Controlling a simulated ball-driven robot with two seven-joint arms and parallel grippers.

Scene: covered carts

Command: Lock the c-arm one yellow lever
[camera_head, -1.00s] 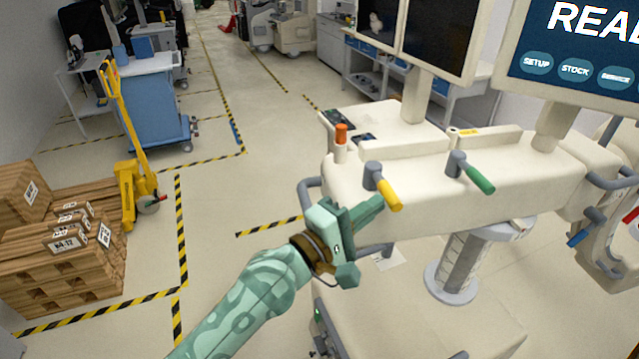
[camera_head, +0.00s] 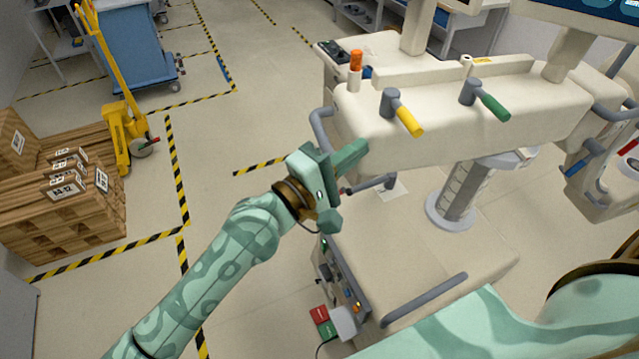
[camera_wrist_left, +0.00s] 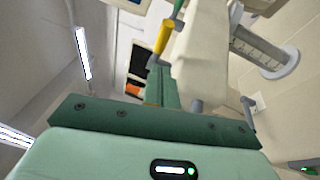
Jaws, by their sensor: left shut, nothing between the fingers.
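The yellow lever (camera_head: 409,121) sticks out from a grey pivot on the front of the cream C-arm cart (camera_head: 450,128), pointing down and to the right. It also shows in the left wrist view (camera_wrist_left: 163,37), beyond my fingers. My left gripper (camera_head: 352,157) is shut and empty, to the left of and below the yellow lever, apart from it, near the cart's left end. The shut fingers also show in the left wrist view (camera_wrist_left: 160,85). A part of my right arm shows at the lower right; its gripper is out of view.
A green lever (camera_head: 494,107) sits right of the yellow one, and an orange-topped knob (camera_head: 356,62) stands to its left. A grey handle (camera_head: 319,127) curves from the cart's left end, close to my left gripper. A yellow pallet jack (camera_head: 118,110) and wooden crates (camera_head: 70,225) stand at left.

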